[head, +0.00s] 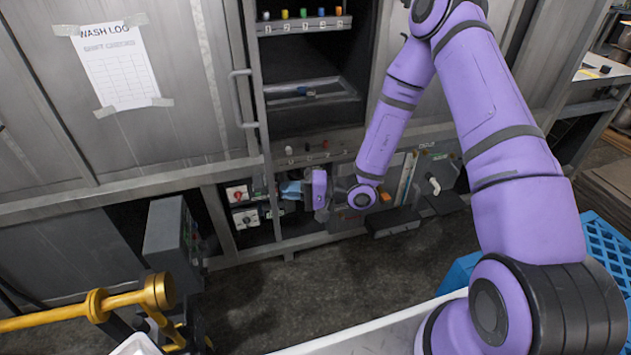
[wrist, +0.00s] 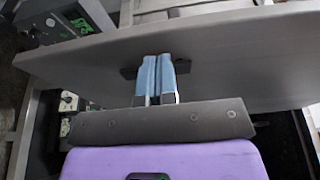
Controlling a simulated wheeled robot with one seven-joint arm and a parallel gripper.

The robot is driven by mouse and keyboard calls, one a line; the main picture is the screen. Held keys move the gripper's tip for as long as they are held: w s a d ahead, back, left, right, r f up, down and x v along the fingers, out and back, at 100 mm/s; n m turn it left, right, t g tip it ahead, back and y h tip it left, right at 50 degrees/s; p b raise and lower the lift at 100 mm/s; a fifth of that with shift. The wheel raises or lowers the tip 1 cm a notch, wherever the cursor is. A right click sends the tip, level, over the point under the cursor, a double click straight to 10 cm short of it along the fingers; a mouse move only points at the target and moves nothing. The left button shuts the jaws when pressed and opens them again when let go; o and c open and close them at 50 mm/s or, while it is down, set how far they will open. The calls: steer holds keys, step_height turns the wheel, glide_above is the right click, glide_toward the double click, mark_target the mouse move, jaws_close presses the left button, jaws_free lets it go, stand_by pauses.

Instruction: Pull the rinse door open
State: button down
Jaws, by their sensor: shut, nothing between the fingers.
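My gripper (head: 291,188) is low in front of the grey cabinet, beside the switch boxes, with the purple arm reaching down from above. In the wrist view its two blue fingers (wrist: 156,78) are pressed together with nothing between them. Their tips are over a broad grey metal panel (wrist: 230,55), where a small dark part shows beside them. I cannot tell whether they touch it. No label marks the rinse door. In the head view, a tall grey cabinet door (head: 165,50) at upper left has a vertical bar handle (head: 243,98), well above my gripper.
A red switch box (head: 238,194) and a white dial box (head: 245,218) are just left of my gripper. A grey control box (head: 172,240) and a yellow rail (head: 60,316) stand at lower left. A blue crate (head: 606,245) is at right. Floor before the cabinet is partly clear.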

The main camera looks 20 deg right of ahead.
steer(key=a, duration=0.6)
stand_by(0.3)
